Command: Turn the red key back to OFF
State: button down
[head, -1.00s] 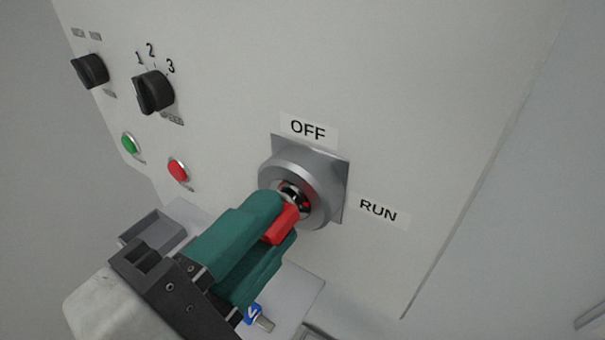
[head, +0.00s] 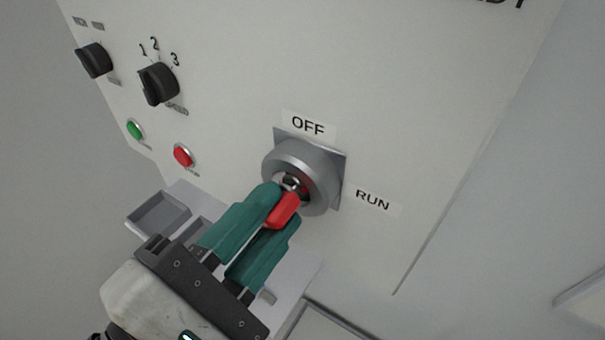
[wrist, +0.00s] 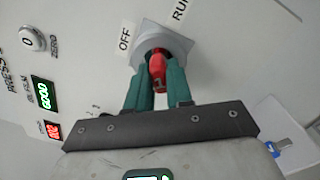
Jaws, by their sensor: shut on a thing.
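The red key (head: 284,210) sits in a round silver lock (head: 318,178) on a square plate on the white panel. The OFF label (head: 307,125) is above the lock and the RUN label (head: 373,200) is to its right. My gripper (head: 279,207) has its two green fingers on either side of the key's head and is shut on it. The key also shows between the fingers in the wrist view (wrist: 157,70). The fingers partly hide the key, and I cannot tell exactly which mark it points to.
Left of the lock are two black knobs (head: 158,84), a green button (head: 135,129) and a red button (head: 184,155). A grey tray (head: 158,213) is below them, near my gripper. A blue-tagged item (wrist: 279,145) shows at the right in the wrist view.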

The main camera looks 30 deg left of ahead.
jog(key=n, duration=0.6)
jog(key=shift+d+y, duration=0.1)
jog(key=shift+y, duration=0.2)
jog(key=shift+n, duration=0.5)
jog(key=n, duration=0.5)
jog(key=c, duration=0.9)
grip_release()
jog(key=shift+c, duration=0.2)
jog(key=shift+r, duration=0.1)
